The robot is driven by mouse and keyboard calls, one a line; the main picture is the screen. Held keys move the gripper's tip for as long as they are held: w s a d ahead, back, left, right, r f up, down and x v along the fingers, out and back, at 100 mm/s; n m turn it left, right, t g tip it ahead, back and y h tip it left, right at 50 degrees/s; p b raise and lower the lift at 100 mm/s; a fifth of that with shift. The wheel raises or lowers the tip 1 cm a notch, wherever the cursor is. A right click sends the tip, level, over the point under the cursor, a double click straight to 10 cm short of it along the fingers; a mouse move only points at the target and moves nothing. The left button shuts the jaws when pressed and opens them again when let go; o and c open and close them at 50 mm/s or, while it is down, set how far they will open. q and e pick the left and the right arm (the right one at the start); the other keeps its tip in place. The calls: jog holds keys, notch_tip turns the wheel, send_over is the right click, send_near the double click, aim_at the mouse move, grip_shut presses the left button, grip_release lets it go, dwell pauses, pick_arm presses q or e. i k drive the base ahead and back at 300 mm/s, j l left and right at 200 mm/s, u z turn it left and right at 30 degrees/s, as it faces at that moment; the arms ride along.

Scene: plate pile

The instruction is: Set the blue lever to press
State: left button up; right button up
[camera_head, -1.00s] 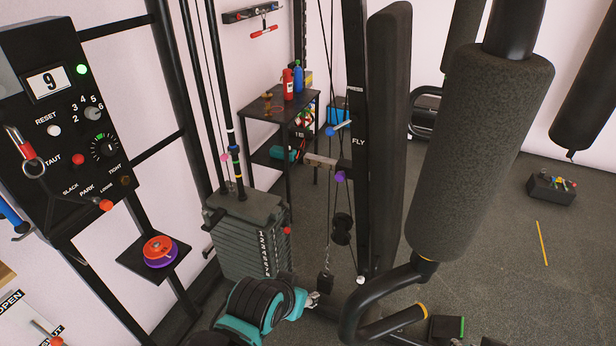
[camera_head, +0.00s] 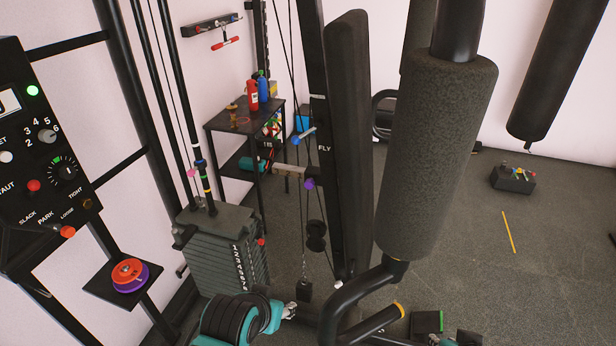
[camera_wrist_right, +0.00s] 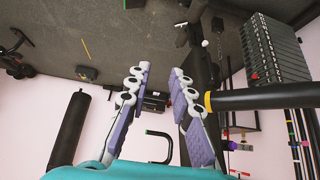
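The blue lever (camera_head: 303,136) is a short blue-gripped handle on the black machine post (camera_head: 318,60), in the middle of the head view. It sits left of the FLY label (camera_head: 324,148); a small label higher on the post is too small to read. My left gripper (camera_head: 289,311) shows small at the bottom of the head view, below and apart from the lever; its finger state is unclear. My right gripper (camera_wrist_right: 158,76) is open and empty in the right wrist view, its purple-padded fingers apart. Only a bit of my right arm shows at the head view's bottom edge.
A weight stack (camera_head: 225,255) stands left of the post. A thick padded roller (camera_head: 435,160) and bent black bars (camera_head: 350,290) crowd the right side. A control panel (camera_head: 40,130) and a small shelf (camera_head: 105,293) are at left. Open floor (camera_head: 560,250) lies at right.

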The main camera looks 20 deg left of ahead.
aim_at(295, 140)
jog(key=k+j, duration=0.1)
jog(key=j, duration=0.25)
jog(key=k+j+z, duration=0.1)
jog(key=j, duration=0.25)
jog(key=k+j+z, duration=0.1)
jog(key=j, duration=0.25)
jog(key=j+u, duration=0.15)
jog(key=u, duration=0.15)
jog(key=j+u, duration=0.25)
jog(key=i+l+u, duration=0.1)
jog(key=i+l, duration=0.05)
jog(key=l, duration=0.1)
